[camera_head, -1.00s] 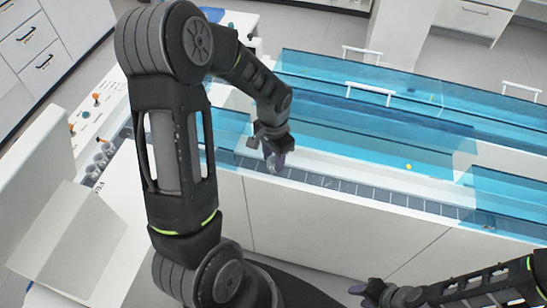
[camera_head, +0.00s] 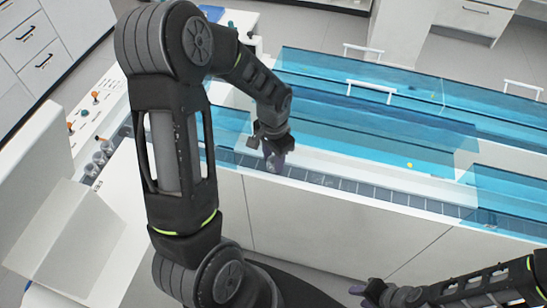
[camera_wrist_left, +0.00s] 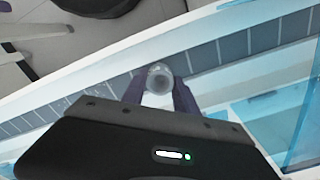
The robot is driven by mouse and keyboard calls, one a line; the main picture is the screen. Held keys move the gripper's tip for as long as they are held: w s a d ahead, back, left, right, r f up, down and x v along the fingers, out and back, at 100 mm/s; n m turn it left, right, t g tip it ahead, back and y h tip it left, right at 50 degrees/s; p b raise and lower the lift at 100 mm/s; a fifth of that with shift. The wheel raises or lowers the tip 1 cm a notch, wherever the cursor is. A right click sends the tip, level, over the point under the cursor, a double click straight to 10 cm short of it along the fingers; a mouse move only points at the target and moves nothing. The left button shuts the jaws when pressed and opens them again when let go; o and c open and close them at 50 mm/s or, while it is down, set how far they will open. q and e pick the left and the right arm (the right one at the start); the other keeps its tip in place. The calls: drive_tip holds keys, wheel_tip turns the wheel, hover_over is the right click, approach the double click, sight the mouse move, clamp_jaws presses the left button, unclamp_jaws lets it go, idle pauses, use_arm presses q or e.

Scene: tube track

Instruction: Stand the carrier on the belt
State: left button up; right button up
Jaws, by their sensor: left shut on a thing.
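The carrier (camera_wrist_left: 159,77) is a small pale round piece with a grey hollow top, seen end-on in the left wrist view. My left gripper (camera_head: 274,165) is shut on it, with one dark purple finger on each side. The belt (camera_head: 350,187) is a dark segmented strip in a white track, and it also shows in the left wrist view (camera_wrist_left: 238,48). The carrier is over or at the belt in that view; I cannot tell whether its foot touches. In the head view the fingers hide most of it. My right gripper (camera_head: 368,291) is low at the right, away from the belt.
Clear blue covers (camera_head: 400,120) with white handles (camera_head: 371,91) stand behind the belt. Another blue cover (camera_head: 510,200) lies over its right end. A white panel (camera_head: 98,105) with orange knobs and several grey round holders is at the left. The belt's middle stretch is uncovered.

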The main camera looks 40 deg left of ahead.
use_arm(q)
drive_tip(key=shift+f+b, duration=0.3)
idle(0.4)
drive_tip(key=o, duration=1.1)
drive_tip(key=shift+c, duration=0.2)
wheel_tip(320, 180, up, 8)
drive_tip(key=shift+s+f, duration=0.1)
drive_tip(key=shift+f, duration=0.05)
idle(0.7)
